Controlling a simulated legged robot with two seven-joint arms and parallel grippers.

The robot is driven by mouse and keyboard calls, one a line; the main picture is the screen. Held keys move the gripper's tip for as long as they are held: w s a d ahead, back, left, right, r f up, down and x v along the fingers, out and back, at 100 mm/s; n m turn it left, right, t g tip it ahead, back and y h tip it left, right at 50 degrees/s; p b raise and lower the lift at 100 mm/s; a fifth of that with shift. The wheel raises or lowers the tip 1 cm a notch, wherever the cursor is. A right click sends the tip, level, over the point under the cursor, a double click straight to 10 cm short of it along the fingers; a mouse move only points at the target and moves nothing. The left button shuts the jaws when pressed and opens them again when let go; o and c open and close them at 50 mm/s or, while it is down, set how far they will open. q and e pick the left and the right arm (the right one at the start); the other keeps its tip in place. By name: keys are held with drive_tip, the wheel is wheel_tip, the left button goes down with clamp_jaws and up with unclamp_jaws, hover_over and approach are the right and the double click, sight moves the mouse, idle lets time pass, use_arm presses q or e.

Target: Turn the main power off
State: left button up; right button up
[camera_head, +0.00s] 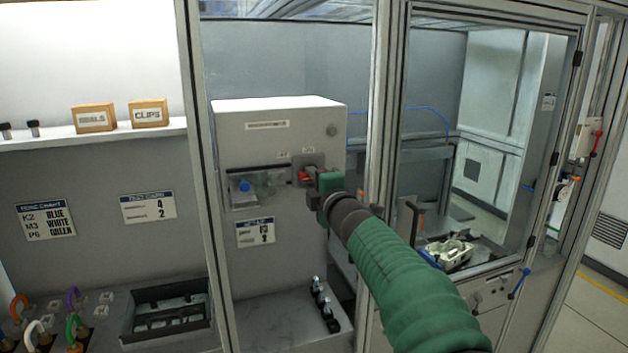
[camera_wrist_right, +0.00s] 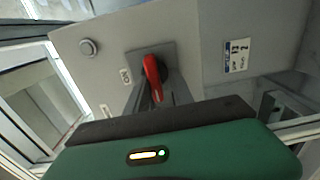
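A red rotary handle (camera_head: 306,176) sits on a dark plate on the front of a light grey cabinet (camera_head: 240,120). A small label is above it in the head view. My right gripper (camera_head: 316,180) is at the handle, reaching in from the lower right. In the right wrist view the red handle (camera_wrist_right: 153,76) stands roughly upright in the picture, between the two dark fingers of my right gripper (camera_wrist_right: 158,96). The fingers look apart, with the handle's end between them; whether they touch it is unclear. My left gripper is not in view.
Left of the handle is a recessed window with a blue knob (camera_head: 245,186). A metal frame post (camera_head: 378,100) stands right of the cabinet, close to my right arm. Boxes (camera_head: 149,113) are on the left shelf, with a black tray (camera_head: 167,310) below.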

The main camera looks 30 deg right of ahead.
drive_tip(key=shift+o, duration=0.8)
drive_tip(key=shift+w+a+r, duration=0.1)
drive_tip(key=p+v, duration=0.5)
drive_tip(key=v, duration=1.2)
drive_tip(key=shift+f+p, duration=0.25)
drive_tip(key=shift+p, duration=0.05)
drive_tip(key=shift+w+f, duration=0.1)
drive_tip(key=shift+w, duration=0.05)
